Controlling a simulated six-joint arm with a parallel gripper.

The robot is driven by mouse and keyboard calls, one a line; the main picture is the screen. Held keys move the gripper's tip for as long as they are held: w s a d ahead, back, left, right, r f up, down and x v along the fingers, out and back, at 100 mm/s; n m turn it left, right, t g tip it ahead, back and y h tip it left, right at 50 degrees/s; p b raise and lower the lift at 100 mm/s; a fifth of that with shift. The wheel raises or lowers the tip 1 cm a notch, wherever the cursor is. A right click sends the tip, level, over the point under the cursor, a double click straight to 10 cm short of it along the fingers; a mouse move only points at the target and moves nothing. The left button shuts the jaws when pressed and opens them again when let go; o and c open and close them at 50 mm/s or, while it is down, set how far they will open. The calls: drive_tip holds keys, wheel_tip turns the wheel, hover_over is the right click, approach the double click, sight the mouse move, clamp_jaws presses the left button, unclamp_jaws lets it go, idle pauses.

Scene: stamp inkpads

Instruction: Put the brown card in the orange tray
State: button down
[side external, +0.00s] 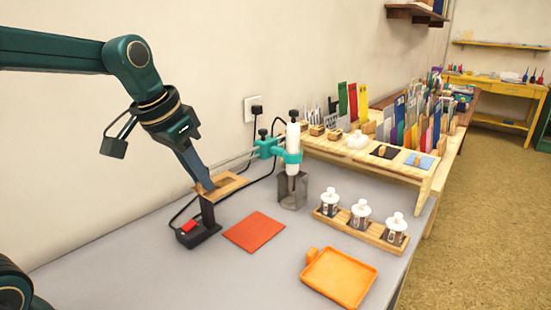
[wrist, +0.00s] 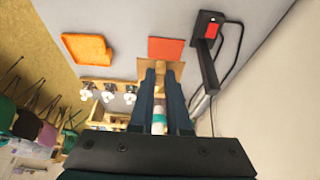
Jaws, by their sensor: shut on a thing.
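The brown card (side external: 230,183) is a flat tan piece with a darker patch. My gripper (side external: 206,187) is shut on it and holds it above the grey table, at the top of a black post in the side view; I cannot tell whether card and post touch. In the wrist view, the card (wrist: 176,69) shows between and beside the fingertips of my gripper (wrist: 164,72), partly hidden by them. The orange tray (side external: 340,278) lies near the table's front edge, to the right of the card. It also shows at the upper left of the wrist view (wrist: 87,48).
A flat red-orange sheet (side external: 254,231) lies between the post's black base (side external: 198,234) and the tray. A wooden rack (side external: 360,229) with three white-topped bottles stands behind the tray. A teal-clamped stand (side external: 292,165) rises behind the sheet. Cables run near the base.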

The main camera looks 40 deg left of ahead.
drive_tip(key=s, duration=0.1)
drive_tip(key=s+f, duration=0.1)
drive_tip(key=s, duration=0.1)
drive_tip(key=s+d+f, duration=0.1)
drive_tip(key=shift+s+d, duration=0.1)
drive_tip(key=shift+s, duration=0.3)
idle(1.5)
